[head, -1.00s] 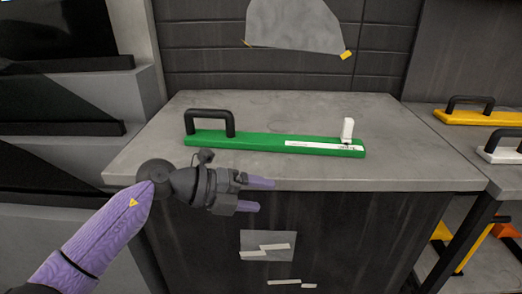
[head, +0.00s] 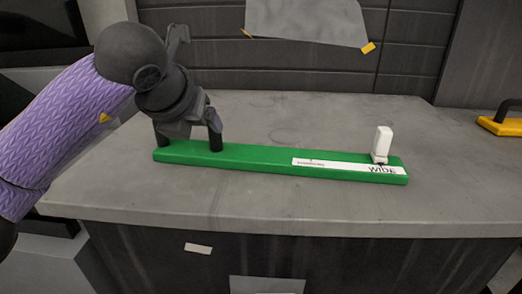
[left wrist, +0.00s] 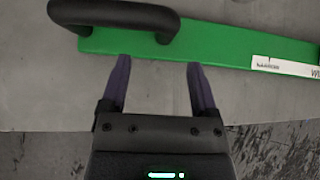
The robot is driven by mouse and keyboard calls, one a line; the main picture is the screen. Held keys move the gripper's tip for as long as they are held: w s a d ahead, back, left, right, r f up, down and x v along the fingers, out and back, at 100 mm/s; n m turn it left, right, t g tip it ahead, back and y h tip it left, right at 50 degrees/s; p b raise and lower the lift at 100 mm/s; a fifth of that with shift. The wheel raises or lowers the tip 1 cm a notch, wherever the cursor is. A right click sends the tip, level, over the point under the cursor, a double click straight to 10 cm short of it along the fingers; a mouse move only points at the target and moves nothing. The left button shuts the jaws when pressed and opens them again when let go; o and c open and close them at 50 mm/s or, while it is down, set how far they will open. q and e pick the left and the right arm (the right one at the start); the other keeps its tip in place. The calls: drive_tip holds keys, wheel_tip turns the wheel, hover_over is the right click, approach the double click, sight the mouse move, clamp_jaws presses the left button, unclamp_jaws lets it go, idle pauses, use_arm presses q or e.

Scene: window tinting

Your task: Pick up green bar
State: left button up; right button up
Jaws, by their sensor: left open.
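The green bar (head: 255,160) lies flat on the grey counter top. It has a black handle (head: 215,139) on its left end and a white upright piece (head: 382,143) with a white label on its right end. My left gripper (head: 180,118) is at the handle end, hiding most of the handle in the head view. In the left wrist view the bar (left wrist: 220,42) and its handle (left wrist: 120,12) lie just beyond the open purple fingers (left wrist: 158,66). The fingers are apart, with nothing between them. My right gripper is not in view.
The grey counter (head: 300,210) is otherwise clear around the bar. A dark panelled wall with a grey sheet (head: 305,22) stands behind it. A yellow bar with a black handle (head: 500,125) shows at the right edge. Dark shelves are at the left.

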sight(212, 136)
use_arm(q)
drive_tip(key=b+x, duration=0.1)
drive_tip(key=x, duration=0.1)
drive_tip(key=b+x, duration=0.1)
drive_tip(key=x, duration=0.1)
drive_tip(key=b+x, duration=0.1)
drive_tip(key=x, duration=0.2)
drive_tip(key=shift+s+d+f+b, duration=0.25)
drive_tip(key=shift+s+d+b, duration=0.05)
drive_tip(key=shift+d+b, duration=0.1)
drive_tip(key=shift+w+f, duration=0.15)
drive_tip(key=shift+w, duration=0.15)
drive_tip(key=shift+r, duration=0.2)
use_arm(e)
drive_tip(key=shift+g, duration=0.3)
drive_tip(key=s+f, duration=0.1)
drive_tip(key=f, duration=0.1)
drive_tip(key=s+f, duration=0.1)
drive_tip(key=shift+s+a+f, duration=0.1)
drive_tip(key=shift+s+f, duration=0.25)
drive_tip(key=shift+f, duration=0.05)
use_arm(q)
drive_tip(key=shift+c, duration=0.3)
clamp_jaws()
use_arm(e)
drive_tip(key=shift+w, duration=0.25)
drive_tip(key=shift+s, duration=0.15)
